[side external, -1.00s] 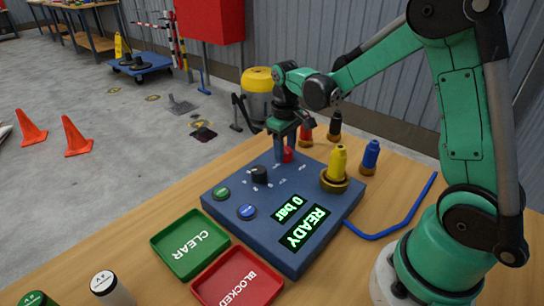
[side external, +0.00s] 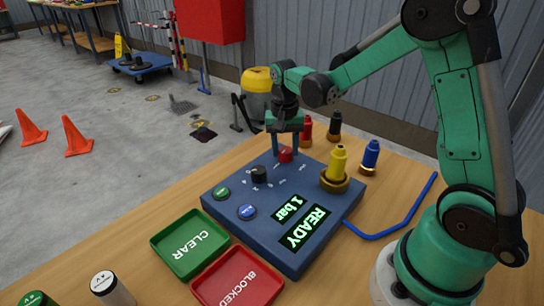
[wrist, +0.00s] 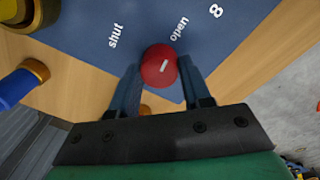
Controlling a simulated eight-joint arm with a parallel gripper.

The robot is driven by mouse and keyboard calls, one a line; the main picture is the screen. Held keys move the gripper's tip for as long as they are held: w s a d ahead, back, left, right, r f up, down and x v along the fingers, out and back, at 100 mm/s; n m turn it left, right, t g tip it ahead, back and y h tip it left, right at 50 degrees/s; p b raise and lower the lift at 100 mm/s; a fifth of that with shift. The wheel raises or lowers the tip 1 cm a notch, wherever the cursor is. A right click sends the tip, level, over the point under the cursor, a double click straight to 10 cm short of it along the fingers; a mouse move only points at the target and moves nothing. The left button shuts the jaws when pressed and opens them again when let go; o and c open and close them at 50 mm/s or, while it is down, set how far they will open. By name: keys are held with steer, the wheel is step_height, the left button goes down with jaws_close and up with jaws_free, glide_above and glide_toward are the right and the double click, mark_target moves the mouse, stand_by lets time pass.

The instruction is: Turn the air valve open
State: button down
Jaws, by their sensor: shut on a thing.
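The air valve is a red round knob (side external: 286,155) at the far edge of the blue panel (side external: 225,190). In the wrist view the knob (wrist: 158,58) sits between the two blue fingers of my gripper (wrist: 160,72), which is shut on it from both sides. The white mark on the knob points roughly toward the "open" label (wrist: 179,29); the "shut" label (wrist: 115,36) is to the left. In the side view my gripper (side external: 285,146) comes down on the knob from above. The panel display (side external: 303,221) reads "1 bar" and "READY".
A black knob (side external: 259,174), green and blue buttons and a yellow plug (side external: 338,163) in a brass socket are on the panel. Red, black and blue plugs stand behind it. A green CLEAR tray (side external: 160,247) and red BLOCKED tray (side external: 207,293) lie in front. A blue hose (side external: 385,234) lies right.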

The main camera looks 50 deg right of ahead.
mark_target(284, 149)
steer(key=shift+m, duration=0.6)
steer(key=shift+c, duration=2)
jaws_free()
steer(key=shift+w+a+r, duration=0.1)
steer(key=shift+w+r, duration=0.05)
steer(key=shift+r, duration=2.7)
